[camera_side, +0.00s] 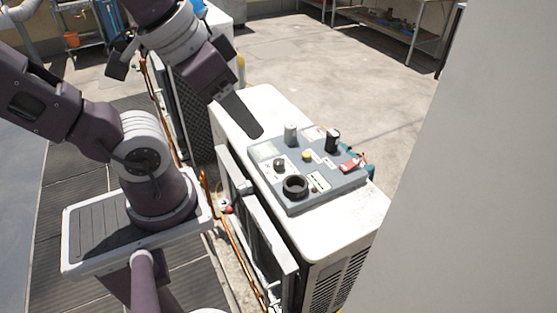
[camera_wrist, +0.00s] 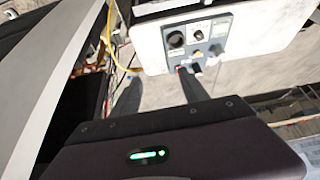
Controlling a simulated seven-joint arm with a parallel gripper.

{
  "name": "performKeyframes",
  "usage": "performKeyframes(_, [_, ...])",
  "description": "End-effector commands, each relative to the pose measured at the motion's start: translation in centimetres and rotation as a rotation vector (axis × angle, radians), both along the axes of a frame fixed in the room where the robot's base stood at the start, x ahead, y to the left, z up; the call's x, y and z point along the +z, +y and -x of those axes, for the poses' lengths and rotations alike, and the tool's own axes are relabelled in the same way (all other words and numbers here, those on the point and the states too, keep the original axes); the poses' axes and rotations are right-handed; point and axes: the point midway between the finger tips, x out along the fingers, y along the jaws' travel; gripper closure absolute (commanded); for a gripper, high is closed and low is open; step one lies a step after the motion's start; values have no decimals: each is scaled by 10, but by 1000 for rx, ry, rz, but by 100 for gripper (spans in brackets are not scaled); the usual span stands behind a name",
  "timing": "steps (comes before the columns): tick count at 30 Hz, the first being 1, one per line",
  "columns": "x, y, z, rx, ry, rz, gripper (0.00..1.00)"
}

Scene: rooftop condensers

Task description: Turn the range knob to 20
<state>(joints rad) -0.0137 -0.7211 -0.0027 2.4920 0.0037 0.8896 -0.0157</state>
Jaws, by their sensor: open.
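A grey control panel (camera_side: 325,193) lies on top of a white condenser unit (camera_side: 352,222). It carries a large black round knob (camera_side: 295,187), a small dark knob (camera_side: 279,164), a pale grey upright knob (camera_side: 291,133) and a black upright knob (camera_side: 332,140). The labels are too small to read, so I cannot tell which one is the range knob. My gripper (camera_side: 245,118) is above the far left edge of the panel, apart from the knobs. In the wrist view my gripper (camera_wrist: 160,80) shows two separate fingers with nothing between them. The panel (camera_wrist: 228,28) is beyond the fingertips there.
A yellow button (camera_side: 307,155) and a red switch (camera_side: 350,165) also stand on the panel. A pale wall (camera_side: 485,190) fills the right of the side view. A metal shelf (camera_side: 385,25) stands at the back. The concrete floor behind the unit is mostly clear.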

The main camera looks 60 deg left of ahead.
Motion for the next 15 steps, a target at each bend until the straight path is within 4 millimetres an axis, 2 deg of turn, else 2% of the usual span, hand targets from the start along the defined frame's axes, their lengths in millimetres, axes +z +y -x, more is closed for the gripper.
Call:
performKeyframes(2, [-6,10,-22,86,53,5,48])
performKeyframes(5, [-28,38,-67,276,149,30,48])
performKeyframes(6, [-42,52,-85,358,188,44,48])
performKeyframes(8, [-68,75,-109,480,242,72,48])
performKeyframes(9, [-87,90,-122,557,278,93,48])
performKeyframes(12, [-140,124,-142,726,353,149,48])
performKeyframes(15, [-183,146,-148,849,405,199,48])
